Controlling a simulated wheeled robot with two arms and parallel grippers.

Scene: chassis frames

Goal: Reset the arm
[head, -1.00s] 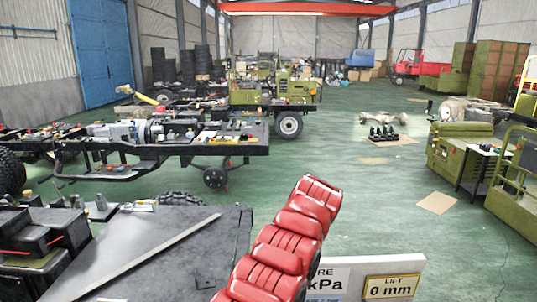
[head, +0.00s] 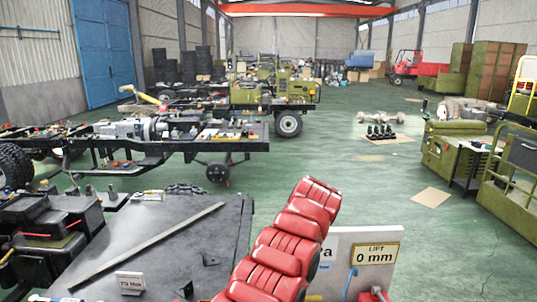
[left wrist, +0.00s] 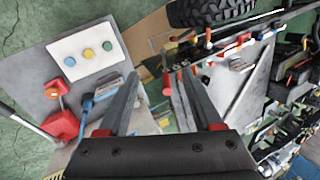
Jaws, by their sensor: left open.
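My left gripper (left wrist: 160,78) shows in the left wrist view with its two dark fingers spread apart and nothing visible held between them. Below the fingers are a floor and cluttered equipment. Neither gripper shows in the head view, and my right gripper is in no view. A red, ribbed, segmented form (head: 290,232) rises from the bottom middle of the head view. I cannot tell what it belongs to.
A white panel (left wrist: 88,53) with blue, yellow and green buttons lies left of the fingers. A black tyre (left wrist: 215,8) is at the top. In the head view, a dark flat table (head: 165,240) carries a bar, and a LIFT gauge (head: 376,254) reads 0 mm.

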